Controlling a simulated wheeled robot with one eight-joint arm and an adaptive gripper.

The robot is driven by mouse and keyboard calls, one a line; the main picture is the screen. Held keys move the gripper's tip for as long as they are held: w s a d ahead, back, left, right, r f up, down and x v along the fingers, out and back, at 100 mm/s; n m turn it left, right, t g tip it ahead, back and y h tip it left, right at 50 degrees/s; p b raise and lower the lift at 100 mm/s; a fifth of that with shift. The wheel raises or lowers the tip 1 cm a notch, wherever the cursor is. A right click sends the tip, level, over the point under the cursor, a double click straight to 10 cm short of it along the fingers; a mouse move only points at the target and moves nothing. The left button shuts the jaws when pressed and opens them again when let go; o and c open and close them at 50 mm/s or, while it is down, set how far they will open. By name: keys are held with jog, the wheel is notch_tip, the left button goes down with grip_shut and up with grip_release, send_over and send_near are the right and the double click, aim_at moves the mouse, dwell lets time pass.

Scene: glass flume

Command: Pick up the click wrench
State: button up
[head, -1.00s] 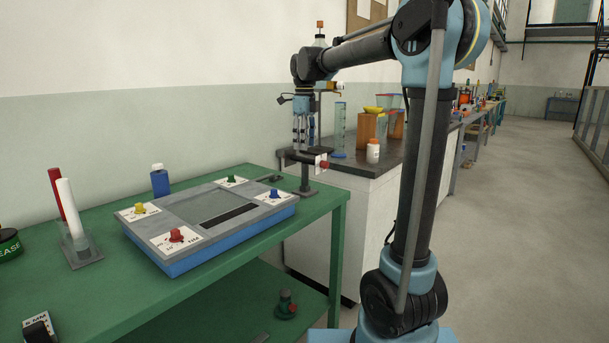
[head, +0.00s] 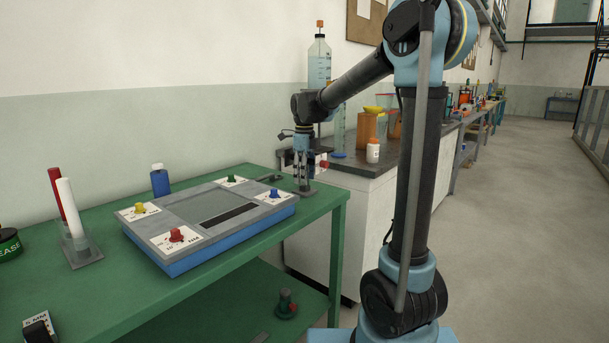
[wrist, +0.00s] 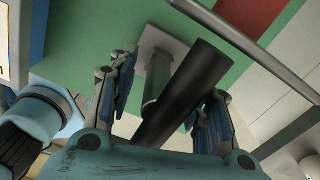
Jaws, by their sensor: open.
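A dark cylindrical bar, apparently the click wrench's handle (wrist: 188,85), lies between my fingers in the wrist view. It rests across a grey stand (wrist: 156,72) with a square base plate, at the far right corner of the green table. My gripper (wrist: 172,76) is open, with one finger on each side of the bar and gaps showing. In the head view my gripper (head: 303,176) is lowered at the stand and hides most of the bar. The rest of the wrench cannot be made out.
A grey-and-blue panel box (head: 215,213) with coloured knobs lies on the green table (head: 105,210), left of my gripper. A blue bottle (head: 160,181) stands behind it. A dark-topped bench (head: 350,168) with a white bottle (head: 373,151) stands beyond the table's right end.

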jog(key=shift+f, duration=0.75)
grip_shut()
jog(key=shift+r, duration=0.1)
